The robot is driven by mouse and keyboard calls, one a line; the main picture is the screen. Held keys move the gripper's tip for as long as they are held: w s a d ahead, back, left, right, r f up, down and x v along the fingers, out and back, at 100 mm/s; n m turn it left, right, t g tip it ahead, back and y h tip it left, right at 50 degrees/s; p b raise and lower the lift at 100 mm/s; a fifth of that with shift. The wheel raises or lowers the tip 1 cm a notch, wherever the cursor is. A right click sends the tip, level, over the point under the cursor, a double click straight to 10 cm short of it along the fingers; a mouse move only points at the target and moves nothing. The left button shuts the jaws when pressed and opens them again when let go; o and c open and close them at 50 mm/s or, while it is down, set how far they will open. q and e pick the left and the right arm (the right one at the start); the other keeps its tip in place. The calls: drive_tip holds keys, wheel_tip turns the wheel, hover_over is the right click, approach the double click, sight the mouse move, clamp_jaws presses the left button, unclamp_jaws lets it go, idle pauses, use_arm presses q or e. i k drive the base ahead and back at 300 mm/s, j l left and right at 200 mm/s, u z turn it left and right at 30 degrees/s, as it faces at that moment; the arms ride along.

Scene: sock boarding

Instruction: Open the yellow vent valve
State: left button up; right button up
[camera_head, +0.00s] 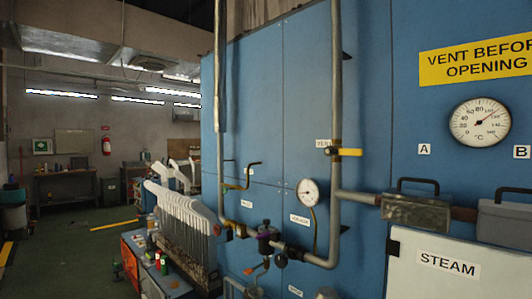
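The yellow vent valve (347,152) is on a vertical grey pipe in front of the blue cabinet. Its yellow lever lies level, across the pipe, and points right. A white label (322,143) that starts with "VEN" is just above and left of it, partly hidden by the pipe. Nothing touches the lever. Neither of my grippers can be made out in this view.
A large temperature gauge (480,122) and a yellow warning sign (478,60) are at right. A white steam box (435,265) fills the lower right. A rack of white boards (183,225) stands left.

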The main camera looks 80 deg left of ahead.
sight(328, 151)
drive_tip(key=u, duration=2.05)
